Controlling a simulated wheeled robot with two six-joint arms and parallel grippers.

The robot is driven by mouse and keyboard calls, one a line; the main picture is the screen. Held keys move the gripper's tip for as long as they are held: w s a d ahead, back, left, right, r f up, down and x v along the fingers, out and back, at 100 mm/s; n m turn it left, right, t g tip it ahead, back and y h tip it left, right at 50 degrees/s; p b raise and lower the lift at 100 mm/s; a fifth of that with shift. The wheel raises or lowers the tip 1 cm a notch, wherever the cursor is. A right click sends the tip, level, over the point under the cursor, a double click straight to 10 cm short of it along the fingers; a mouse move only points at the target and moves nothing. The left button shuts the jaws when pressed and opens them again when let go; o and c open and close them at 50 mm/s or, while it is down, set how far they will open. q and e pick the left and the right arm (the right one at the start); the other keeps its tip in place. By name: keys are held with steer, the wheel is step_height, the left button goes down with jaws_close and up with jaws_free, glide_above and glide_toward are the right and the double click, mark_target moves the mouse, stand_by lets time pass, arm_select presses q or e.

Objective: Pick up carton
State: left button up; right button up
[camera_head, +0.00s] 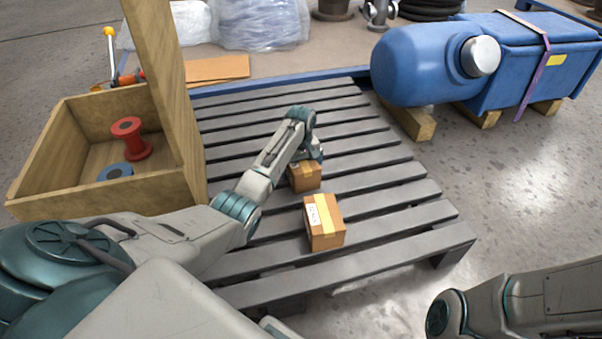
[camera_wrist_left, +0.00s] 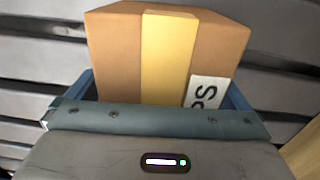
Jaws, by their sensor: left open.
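Two small brown cartons with yellow tape sit on the grey slatted pallet (camera_head: 390,225). The nearer carton (camera_head: 324,223) has a white label and stands clear of the arm. The farther carton (camera_head: 306,178) is partly covered by my left gripper (camera_head: 313,155), which is right above and behind it. In the left wrist view a carton (camera_wrist_left: 115,50) with a yellow tape strip and a white label fills the space ahead of my open left gripper (camera_wrist_left: 162,92). Its blue fingers show at the carton's two sides; contact cannot be told. My right gripper is out of view.
An open wooden crate (camera_head: 40,160) with a red spool (camera_head: 131,138) and a blue spool (camera_head: 115,171) stands at the left, its lid raised beside my arm. A blue tank (camera_head: 415,65) lies on wooden blocks at the back right. The pallet's right side is clear.

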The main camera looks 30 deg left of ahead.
arm_select(q)
steer(key=shift+r, duration=0.1)
steer(key=shift+c, duration=0.4)
steer(key=c, duration=1.1)
steer(key=shift+c, duration=0.5)
steer(key=shift+r, duration=0.1)
